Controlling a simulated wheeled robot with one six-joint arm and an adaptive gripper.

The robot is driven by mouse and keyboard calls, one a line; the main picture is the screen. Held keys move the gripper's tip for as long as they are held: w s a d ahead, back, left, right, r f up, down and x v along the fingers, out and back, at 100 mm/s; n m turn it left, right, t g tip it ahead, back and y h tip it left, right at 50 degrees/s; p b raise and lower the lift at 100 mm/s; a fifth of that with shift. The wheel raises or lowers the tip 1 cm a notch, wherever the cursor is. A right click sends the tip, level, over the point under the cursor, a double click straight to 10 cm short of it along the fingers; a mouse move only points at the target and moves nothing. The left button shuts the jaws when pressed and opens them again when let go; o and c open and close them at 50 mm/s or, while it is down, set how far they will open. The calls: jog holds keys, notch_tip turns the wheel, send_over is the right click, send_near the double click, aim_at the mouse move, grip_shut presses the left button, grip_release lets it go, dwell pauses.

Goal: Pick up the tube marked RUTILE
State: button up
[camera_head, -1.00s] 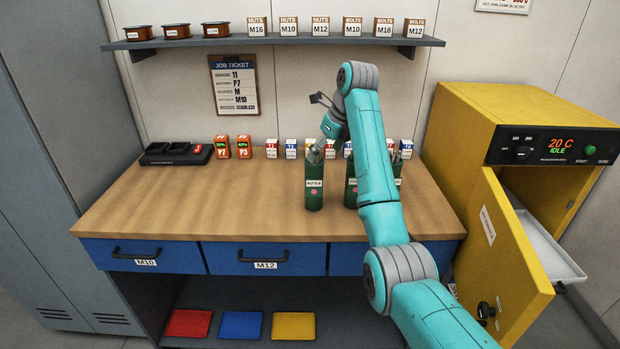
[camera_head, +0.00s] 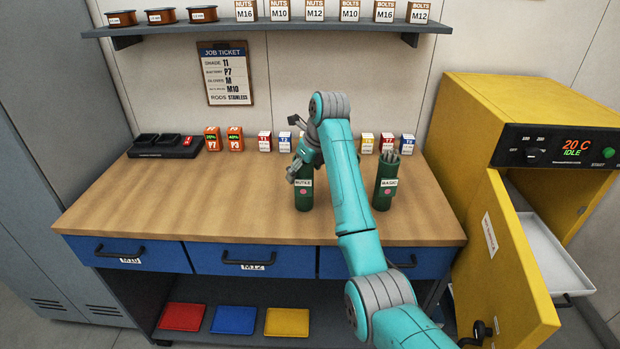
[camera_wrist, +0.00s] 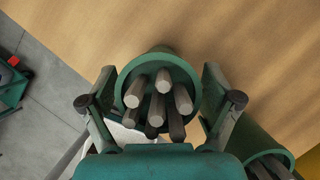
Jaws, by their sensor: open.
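The green tube marked RUTILE (camera_head: 303,191) stands upright on the bench in the head view. My gripper (camera_head: 296,160) is at its top end, partly covering it. In the wrist view a green tube (camera_wrist: 160,55) holding several grey rods lies between the two open fingers of my gripper (camera_wrist: 158,90), one on each side. I cannot tell whether they touch it. No label shows there. A second tube with rods (camera_wrist: 260,150) is close by at the lower right.
A green tube marked BASIC (camera_head: 384,188) stands right of my arm. My arm hides part of the bench between the tubes. Small labelled boxes (camera_head: 265,141) line the wall. The left of the wooden bench (camera_head: 180,205) is clear. The yellow oven's door (camera_head: 505,260) hangs open at right.

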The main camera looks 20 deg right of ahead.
jog(key=shift+a+f, duration=0.1)
jog(key=shift+f, duration=0.1)
grip_shut()
jog(key=shift+w+r, duration=0.1)
